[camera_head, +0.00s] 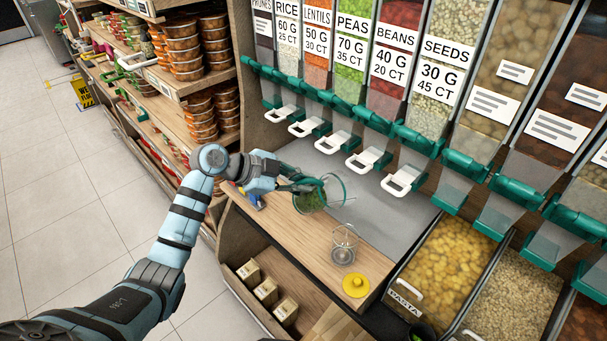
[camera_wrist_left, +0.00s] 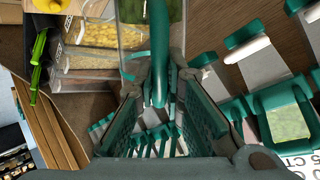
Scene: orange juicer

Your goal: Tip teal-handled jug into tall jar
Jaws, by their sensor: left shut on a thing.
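My left gripper (camera_head: 290,183) is shut on the teal handle of a clear jug (camera_head: 308,201). The jug has a teal rim and green contents. It is held above the wooden counter, behind and to the left of the tall jar in the head view; its exact tilt is hard to tell. In the left wrist view the teal handle (camera_wrist_left: 158,50) runs down between my fingers, and green shows through the jug wall (camera_wrist_left: 132,38). The tall jar (camera_head: 343,246) is clear, uncovered and upright on the counter. The jug and jar look apart. My right gripper is not in view.
A yellow lid (camera_head: 355,286) lies on the counter in front of the jar. Dispensers with white handles (camera_head: 364,161) line the back. An open pasta bin (camera_head: 447,270) is to the right. Small boxes (camera_head: 266,291) sit on the shelf below.

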